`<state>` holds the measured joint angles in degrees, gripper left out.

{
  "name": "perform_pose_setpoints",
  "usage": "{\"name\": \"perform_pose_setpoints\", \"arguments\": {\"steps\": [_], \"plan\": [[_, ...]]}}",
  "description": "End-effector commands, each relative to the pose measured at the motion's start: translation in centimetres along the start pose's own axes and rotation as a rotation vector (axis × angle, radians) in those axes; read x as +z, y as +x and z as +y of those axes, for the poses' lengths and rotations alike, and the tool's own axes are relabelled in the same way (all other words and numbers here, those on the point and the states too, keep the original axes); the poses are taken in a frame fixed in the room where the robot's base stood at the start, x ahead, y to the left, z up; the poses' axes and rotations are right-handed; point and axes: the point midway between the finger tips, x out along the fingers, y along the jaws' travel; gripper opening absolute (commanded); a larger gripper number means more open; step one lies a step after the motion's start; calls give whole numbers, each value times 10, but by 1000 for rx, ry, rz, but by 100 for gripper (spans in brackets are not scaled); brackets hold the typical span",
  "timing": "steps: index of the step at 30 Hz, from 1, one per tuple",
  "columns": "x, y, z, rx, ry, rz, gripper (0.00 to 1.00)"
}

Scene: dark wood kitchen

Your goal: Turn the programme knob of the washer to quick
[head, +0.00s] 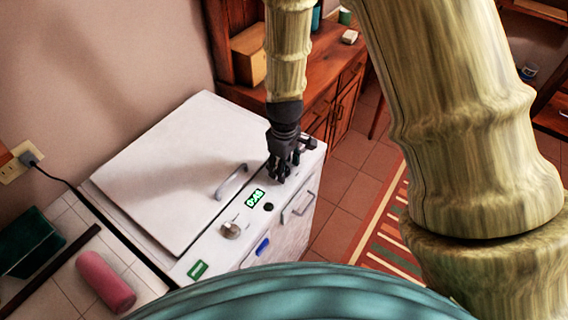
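The white washer (160,165) stands against the left wall, its lid shut. Its control strip (210,250) runs along the near right edge. A silver-grey round knob (231,230) sits on the strip, left of a green-lit display (255,198). A small black round button or knob (268,207) is just below the display. No programme marks are readable, so the knob's setting cannot be told. My gripper (284,173) points down over the right end of the strip, apart from the silver knob. Its dark fingers hide what is beneath them, and their opening is unclear.
A lid handle (232,182) rises near the display. The washer's front has a drawer (298,206) and a blue part (262,246). A pink cylinder (105,281) lies on the tiled counter at lower left. A wooden cabinet (335,85) stands behind my gripper.

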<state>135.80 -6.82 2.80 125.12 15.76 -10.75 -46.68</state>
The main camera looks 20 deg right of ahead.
Motion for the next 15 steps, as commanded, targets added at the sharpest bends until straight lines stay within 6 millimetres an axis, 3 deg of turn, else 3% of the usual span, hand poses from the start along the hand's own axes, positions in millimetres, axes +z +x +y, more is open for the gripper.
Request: {"name": "perform_pose_setpoints", "arguments": {"steps": [6,15], "plan": [[0,0,0,0,0,0,55],[0,0,0,0,0,0,7]]}}
